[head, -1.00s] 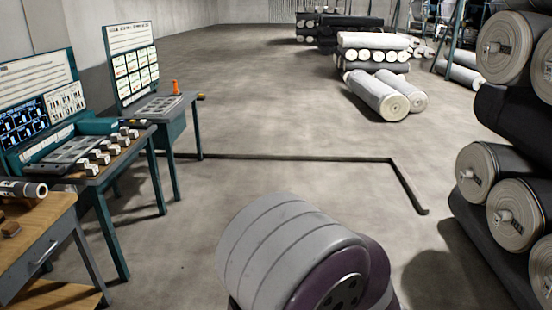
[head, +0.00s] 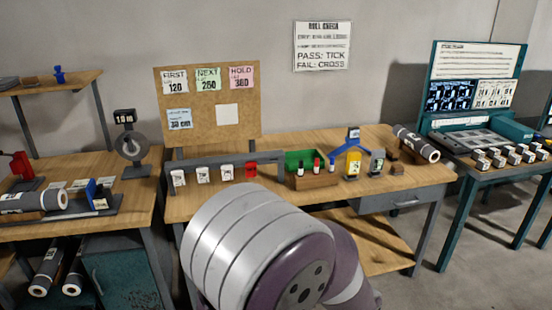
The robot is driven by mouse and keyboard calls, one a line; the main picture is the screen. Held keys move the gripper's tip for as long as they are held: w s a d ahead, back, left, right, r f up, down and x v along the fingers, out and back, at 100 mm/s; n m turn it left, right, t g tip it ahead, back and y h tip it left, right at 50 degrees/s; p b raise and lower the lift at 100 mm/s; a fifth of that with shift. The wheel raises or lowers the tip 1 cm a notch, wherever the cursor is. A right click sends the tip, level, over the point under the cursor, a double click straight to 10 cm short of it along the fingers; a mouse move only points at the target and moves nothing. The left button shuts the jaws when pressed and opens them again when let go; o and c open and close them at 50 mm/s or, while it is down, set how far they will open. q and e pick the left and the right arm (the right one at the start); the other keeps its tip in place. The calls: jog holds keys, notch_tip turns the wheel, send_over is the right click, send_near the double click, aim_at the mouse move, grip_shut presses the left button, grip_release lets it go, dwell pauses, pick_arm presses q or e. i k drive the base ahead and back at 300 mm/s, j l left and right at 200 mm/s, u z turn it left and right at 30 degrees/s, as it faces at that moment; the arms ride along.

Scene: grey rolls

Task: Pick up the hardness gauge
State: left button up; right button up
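I cannot tell for sure which thing is the hardness gauge. On the middle workbench (head: 330,205) stand a yellow hand-sized device (head: 353,163) and, just right of it, a grey one (head: 377,161) with a pale face. A blue piece (head: 351,141) rises behind the yellow device. A round dial-like instrument (head: 131,146) on a stand is on the left bench. Neither gripper shows; only a grey and purple link of my own arm fills the bottom middle and hides part of the bench front.
A grey rail (head: 225,160) has several tags and a red item. A dark roll (head: 416,144) lies at the bench's right end. A teal table (head: 480,190) stands right. Floor is clear at lower right.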

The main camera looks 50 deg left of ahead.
aim_at(376, 164)
jog(key=u, duration=0.9)
jog(key=i+u, duration=0.1)
jog(key=u, duration=0.4)
jog(key=i+l+u, duration=0.1)
jog(key=u, duration=0.4)
jog(key=i+l+u, duration=0.3)
jog(key=l, duration=0.35)
jog(key=i+l+u, duration=0.3)
jog(key=l, duration=0.4)
jog(key=i+l+u, duration=0.2)
jog(key=l, duration=0.2)
jog(key=i+l+u, duration=0.15)
jog(key=l, duration=0.25)
jog(key=i+l+u, duration=0.15)
jog(key=l, duration=0.25)
jog(key=i+l, duration=0.1)
jog(key=l, duration=0.9)
jog(key=i+l, duration=0.15)
jog(key=l, duration=0.35)
jog(key=i+l, duration=0.1)
jog(key=l, duration=0.4)
